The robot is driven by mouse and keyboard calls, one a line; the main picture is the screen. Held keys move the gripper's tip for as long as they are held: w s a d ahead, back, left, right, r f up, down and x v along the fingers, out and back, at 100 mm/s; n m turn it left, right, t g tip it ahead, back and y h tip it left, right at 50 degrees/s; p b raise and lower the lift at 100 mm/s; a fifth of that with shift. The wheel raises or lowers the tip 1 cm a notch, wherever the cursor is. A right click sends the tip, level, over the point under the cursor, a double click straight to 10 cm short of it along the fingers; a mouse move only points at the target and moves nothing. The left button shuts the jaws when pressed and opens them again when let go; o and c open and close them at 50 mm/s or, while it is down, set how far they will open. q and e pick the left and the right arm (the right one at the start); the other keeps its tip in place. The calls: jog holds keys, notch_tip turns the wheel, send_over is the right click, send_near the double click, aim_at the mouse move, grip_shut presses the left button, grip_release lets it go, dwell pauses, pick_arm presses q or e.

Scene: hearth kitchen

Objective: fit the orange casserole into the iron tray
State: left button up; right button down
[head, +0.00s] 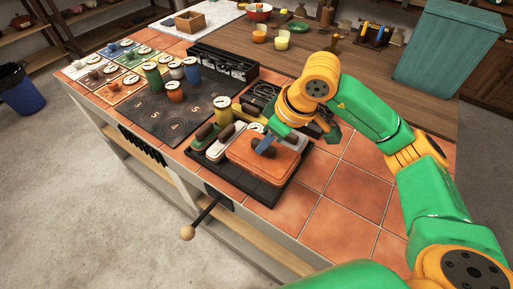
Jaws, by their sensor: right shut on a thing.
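The orange casserole (252,171) is a block-like dish with dark parts on top. It lies over the right part of the black iron tray (262,197). I cannot tell from this angle whether it sits fully down inside the rim. My right gripper (265,148) reaches down from the right and is shut on the casserole at its top. The gripper and wrist hide part of its far side. A white dish (221,148) and a green dish (203,137) stand in the tray left of the casserole. My left gripper is out of view.
A dark mat (150,112) with several lidded jars lies left of the tray. A black rack (225,63) stands behind. A wooden-knobbed handle (188,231) sticks out from the counter's front. Orange tiles (335,222) right of the tray are clear. A teal bin (448,55) stands at the back right.

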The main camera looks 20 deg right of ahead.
jog(key=shift+w+a+f, duration=0.35)
jog(key=shift+w+f, duration=0.05)
jog(key=shift+f, duration=0.25)
jog(key=shift+w+a+f, duration=0.3)
jog(key=shift+w+f, duration=0.1)
jog(key=shift+f, duration=0.2)
notch_tip(320, 180, down, 3)
jog(key=shift+w+a+f+p, duration=0.15)
jog(key=shift+f+p, duration=0.05)
jog(key=shift+p, duration=0.85)
jog(key=shift+f, duration=0.1)
jog(key=shift+f+b, duration=0.15)
jog(key=shift+b, duration=0.15)
jog(key=c, duration=1.2)
grip_release()
jog(key=o, duration=0.5)
